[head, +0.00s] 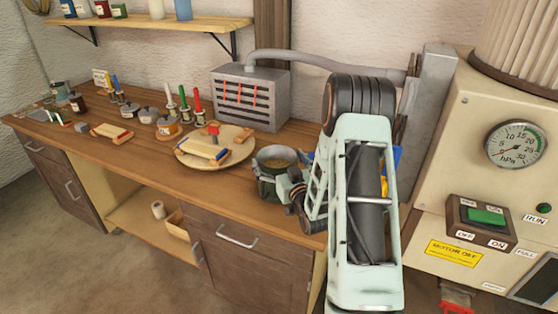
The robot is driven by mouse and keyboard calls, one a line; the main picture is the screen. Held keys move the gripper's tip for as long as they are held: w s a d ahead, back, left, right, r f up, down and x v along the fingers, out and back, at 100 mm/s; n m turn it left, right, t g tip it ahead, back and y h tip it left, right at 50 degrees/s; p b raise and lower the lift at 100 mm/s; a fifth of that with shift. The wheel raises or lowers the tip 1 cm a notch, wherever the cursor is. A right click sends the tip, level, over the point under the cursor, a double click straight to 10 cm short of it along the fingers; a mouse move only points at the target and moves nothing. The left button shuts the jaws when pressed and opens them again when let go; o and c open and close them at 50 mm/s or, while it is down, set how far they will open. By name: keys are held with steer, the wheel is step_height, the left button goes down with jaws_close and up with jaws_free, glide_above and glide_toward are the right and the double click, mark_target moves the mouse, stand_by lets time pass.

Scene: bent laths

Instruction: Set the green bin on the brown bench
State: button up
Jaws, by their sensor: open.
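A small dark green bin (268,187) with a round open top stands at the right part of the brown bench (150,160), near its front edge. Something brownish shows inside its rim. My gripper (287,183) is at the right side of the bin, close against it. The jaws are open, but they are small and partly hidden by my arm. I cannot tell whether the fingers touch the bin, or whether its base rests fully on the bench top.
A round wooden board (237,157) with a light block lies left of the bin. A grey vented box (250,95) stands behind. Jars, brushes and tools crowd the bench's left part. A cream machine with a gauge (515,144) stands at the right. A shelf (150,24) hangs above.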

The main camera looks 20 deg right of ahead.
steer(key=s+b, duration=0.2)
steer(key=s, duration=1)
steer(key=shift+r, duration=0.15)
